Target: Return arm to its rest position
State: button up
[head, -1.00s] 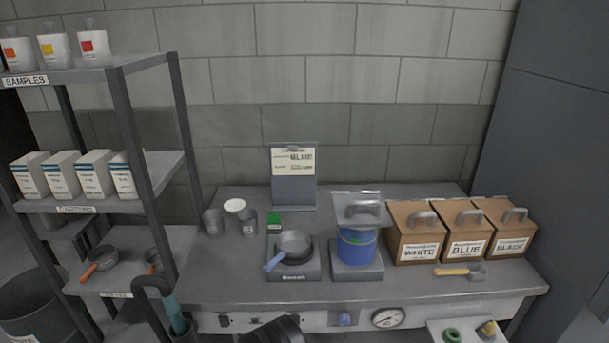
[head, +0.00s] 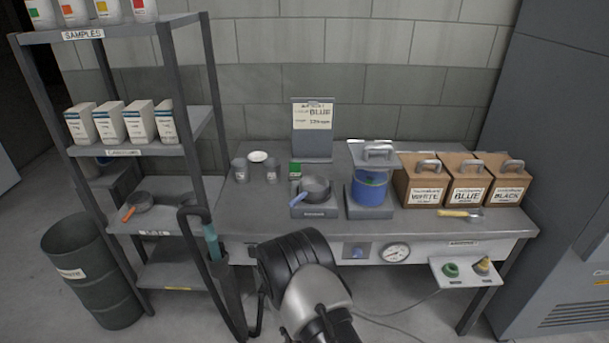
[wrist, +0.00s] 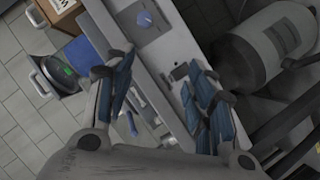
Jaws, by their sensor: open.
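My gripper (wrist: 163,100) shows in the wrist view with its two blue-padded fingers spread apart and nothing between them. Beyond the fingers lie the bench's front panel and a blue knob (wrist: 144,19). In the head view my arm rises at the bottom centre, in front of the bench (head: 420,226); the gripper itself does not show there. A blue pot (head: 369,190) stands on a grey base on the bench, with a handled metal plate at its top. A grey pan with a blue handle (head: 314,189) sits on the scale to its left.
Boxes labelled white (head: 424,182), blue (head: 466,182) and black (head: 505,183) stand at the bench's right, with a yellow-handled scoop (head: 459,213) in front. A shelf rack (head: 190,145) and a dark drum (head: 88,270) stand at left. A button panel (head: 466,269) juts from the bench front.

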notch_tip(320, 180, up, 24)
jog(key=a+m+g+y, duration=0.3)
jog(key=m+g+y, duration=0.1)
jog(key=y, duration=0.1)
jog(key=s+d+r+g, duration=0.1)
jog(key=s+d+r, duration=0.2)
jog(key=s, duration=0.7)
jog(key=s+d+r+m+g, duration=0.1)
jog(key=s+d+r+g, duration=0.1)
jog(key=s, duration=0.8)
jog(key=s+d+r+g, duration=0.2)
jog(key=s+d+r, duration=0.3)
jog(key=s, duration=0.5)
jog(key=shift+s+r+m, duration=0.4)
jog(key=shift+r, duration=0.05)
